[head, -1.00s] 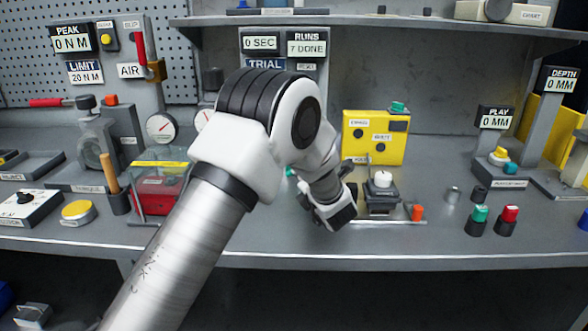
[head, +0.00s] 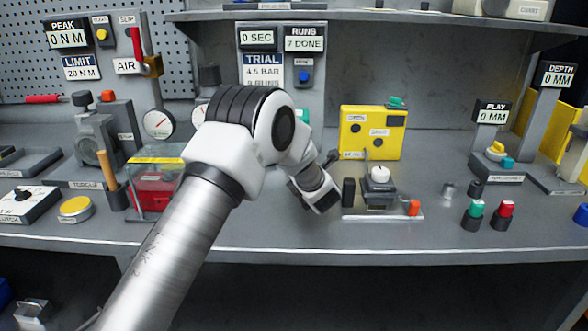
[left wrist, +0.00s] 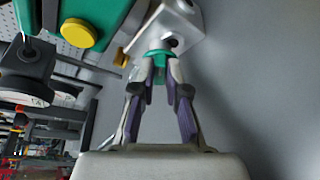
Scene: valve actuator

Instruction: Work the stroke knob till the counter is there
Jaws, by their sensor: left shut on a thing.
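My left gripper (head: 316,194) is turned away behind my arm's wrist in the head view, left of the white-knobbed fixture. In the left wrist view my left gripper (left wrist: 160,68) is shut on a small teal knob (left wrist: 158,56) at the end of a silver block (left wrist: 180,28). I cannot read a label on this knob. A green housing (left wrist: 100,12) with a yellow round cap (left wrist: 78,34) is beside it. A bit of green (head: 302,116) shows behind my arm in the head view. The runs counter (head: 304,39) reads 7 DONE. My right gripper is out of view.
The trial card (head: 263,70) shows 4.5 BAR and appears to show 9 RUNS. A seconds display (head: 257,38) reads 0. A black post (head: 348,192) and white-knobbed fixture (head: 380,178) stand just right of my gripper. The bench front (head: 300,238) is clear.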

